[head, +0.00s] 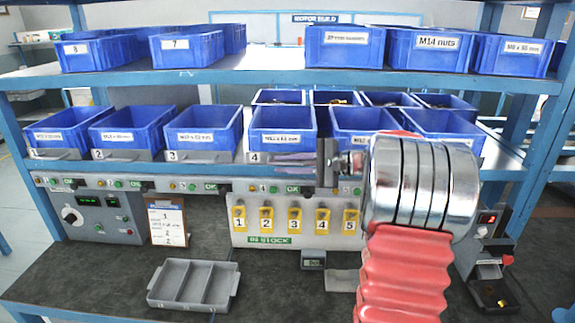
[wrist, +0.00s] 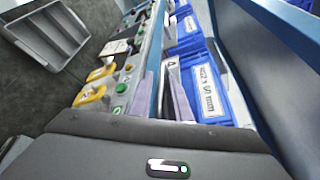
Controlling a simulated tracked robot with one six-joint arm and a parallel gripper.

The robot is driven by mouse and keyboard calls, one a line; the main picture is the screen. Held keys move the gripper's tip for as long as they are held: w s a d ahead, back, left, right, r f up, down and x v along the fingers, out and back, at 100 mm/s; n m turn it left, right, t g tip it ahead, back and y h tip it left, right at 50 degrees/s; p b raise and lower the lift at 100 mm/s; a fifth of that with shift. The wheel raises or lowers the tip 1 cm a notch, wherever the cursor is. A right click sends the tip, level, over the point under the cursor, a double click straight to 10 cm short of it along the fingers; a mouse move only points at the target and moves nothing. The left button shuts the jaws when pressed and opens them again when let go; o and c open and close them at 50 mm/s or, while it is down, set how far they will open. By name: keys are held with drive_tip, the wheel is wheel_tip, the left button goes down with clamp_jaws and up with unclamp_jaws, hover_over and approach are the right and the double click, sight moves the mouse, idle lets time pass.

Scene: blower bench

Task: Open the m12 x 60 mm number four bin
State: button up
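The number four bin (head: 283,127) is blue, with a label that looks like M12 x 60 mm, in the middle of the lower shelf. Its grey front flap (head: 262,157) bears a 4. In the wrist view the labelled bin (wrist: 207,85) is right of centre, with the 4 plate (wrist: 172,64) beside it. My gripper (head: 295,160) reaches in from the right, at the right part of this flap. Pale lilac finger-like strips show close to the flap in both views. Whether they touch or grip it is unclear.
Other blue bins with grey flaps, such as number three (head: 203,128), stand to the left. Yellow numbered tags (head: 266,218) hang below. A grey divided tray (head: 193,285) lies on the dark bench. My arm hides part of the right side.

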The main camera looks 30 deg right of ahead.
drive_tip(key=shift+c, duration=0.4)
clamp_jaws()
